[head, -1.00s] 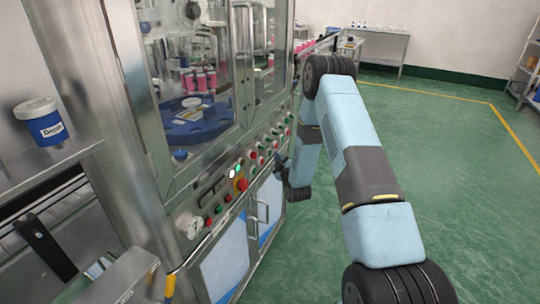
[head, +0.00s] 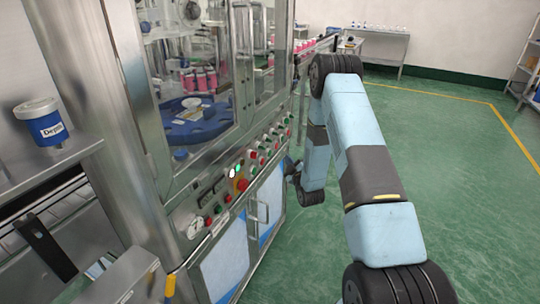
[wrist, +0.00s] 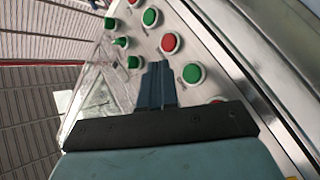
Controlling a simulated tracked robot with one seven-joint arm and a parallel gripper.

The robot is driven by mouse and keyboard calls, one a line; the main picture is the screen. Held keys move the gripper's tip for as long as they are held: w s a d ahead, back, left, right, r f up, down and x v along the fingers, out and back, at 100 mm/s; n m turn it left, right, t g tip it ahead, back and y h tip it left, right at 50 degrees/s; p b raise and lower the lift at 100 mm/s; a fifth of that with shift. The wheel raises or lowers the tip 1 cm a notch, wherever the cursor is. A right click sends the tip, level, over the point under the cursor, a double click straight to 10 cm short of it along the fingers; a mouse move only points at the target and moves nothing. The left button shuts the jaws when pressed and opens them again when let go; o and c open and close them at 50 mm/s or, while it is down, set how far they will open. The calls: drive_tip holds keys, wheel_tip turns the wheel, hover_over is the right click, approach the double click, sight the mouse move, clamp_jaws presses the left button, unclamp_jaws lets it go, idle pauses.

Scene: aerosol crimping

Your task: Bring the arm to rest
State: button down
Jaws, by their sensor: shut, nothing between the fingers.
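My gripper (wrist: 157,85) shows in the wrist view with its two dark fingers together and nothing between them. It points at the control panel (wrist: 213,80) of the crimping machine, which carries several green and red buttons. A red button (wrist: 170,43) and a green button (wrist: 193,74) lie just past the fingertips in the picture. I cannot tell how far off they are. In the head view my light-blue arm reaches forward beside the machine (head: 128,110), with its far end near the panel's right part. The fingers are small and hard to make out there.
Door handles (head: 262,211) stick out below. A labelled tub (head: 43,124) stands on a shelf at left. The green floor (head: 460,180) at right is clear.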

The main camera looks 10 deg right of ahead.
drive_tip(key=shift+r, duration=0.1)
idle(0.4)
wheel_tip(320, 180, up, 14)
drive_tip(key=w+r+m+g+h, duration=0.1)
drive_tip(key=m+g, duration=0.1)
drive_tip(key=g, duration=0.1)
drive_tip(key=s+r+m+g+h, duration=0.1)
drive_tip(key=s+r+m+g, duration=0.1)
drive_tip(key=s+r, duration=0.4)
drive_tip(key=s+r+m+g, duration=0.1)
drive_tip(key=s+r, duration=0.2)
drive_tip(key=r, duration=0.5)
drive_tip(key=s+r+m+g, duration=0.2)
drive_tip(key=s+r, duration=0.1)
drive_tip(key=s, duration=1)
drive_tip(key=s+a+r+m+g, duration=0.1)
drive_tip(key=s+r+m+g, duration=0.1)
drive_tip(key=s, duration=1.1)
drive_tip(key=s+r+m+g, duration=0.2)
drive_tip(key=s+r, duration=0.3)
drive_tip(key=s, duration=0.7)
drive_tip(key=shift+s+a+g+h, duration=0.15)
drive_tip(key=shift+s+g+h, duration=0.15)
drive_tip(key=shift+s+g, duration=0.15)
drive_tip(key=shift+w, duration=0.1)
